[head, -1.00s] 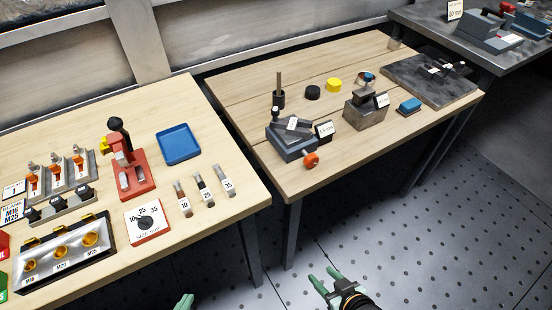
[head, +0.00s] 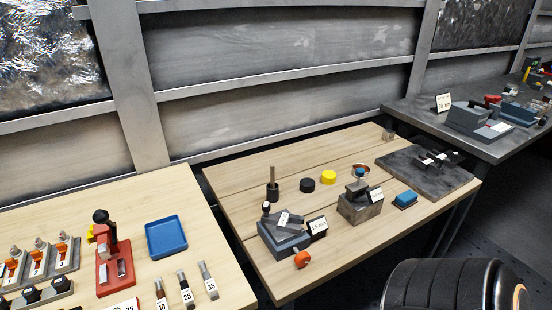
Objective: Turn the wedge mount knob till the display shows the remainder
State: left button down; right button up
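The wedge mount appears to be the dark grey sloped block (head: 284,241) at the front left of the middle wooden table. Its orange knob (head: 301,259) sits low on the front, near the table edge. Neither gripper shows in the head view now. A dark rounded part of my own arm fills the lower right corner, apart from the mount.
The left table holds a blue tray (head: 166,237) and a red press (head: 115,268). A grey fixture (head: 478,121) stands far right.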

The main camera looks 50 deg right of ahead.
aim_at(302, 259)
jog(key=k+l+u, duration=0.15)
jog(key=l+u, duration=0.3)
jog(key=k+l+u, duration=0.2)
jog(key=u, duration=0.2)
jog(key=k+l+u, duration=0.7)
jog(key=k, duration=0.35)
jog(key=k+l, duration=0.3)
jog(key=k+l+u, duration=0.05)
jog(key=k, duration=0.05)
